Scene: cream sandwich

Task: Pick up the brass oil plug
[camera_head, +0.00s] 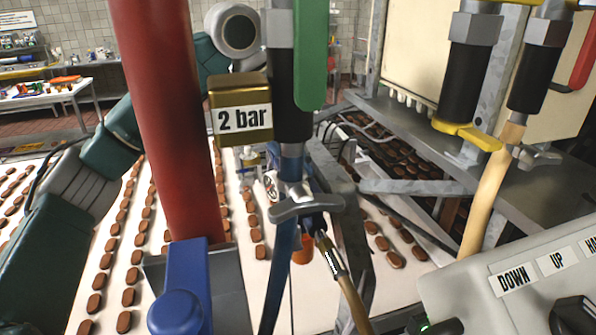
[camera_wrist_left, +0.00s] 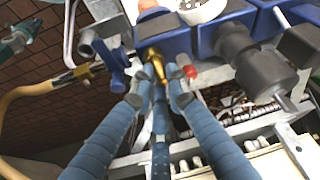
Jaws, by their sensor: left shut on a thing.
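The brass oil plug (camera_wrist_left: 154,58) shows in the left wrist view as a small gold tapered piece against blue machine housing. My left gripper (camera_wrist_left: 160,84) has its two blue-grey fingers reaching up to it, one on each side. It is shut on the plug's lower end. The plug's upper end lies close against the blue housing, and I cannot tell whether it is seated there or free. In the head view the plug cannot be made out, and the left gripper is mostly hidden behind the red column and hanging valve. My right gripper is not in view.
A red column (camera_head: 168,110) and a hanging valve with a black sleeve (camera_head: 291,108) stand close in front. A brass "2 bar" block (camera_head: 240,92) is beside them. Hoses and a grey button box (camera_head: 530,290) crowd the right. A white conveyor (camera_head: 165,290) carries brown biscuits.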

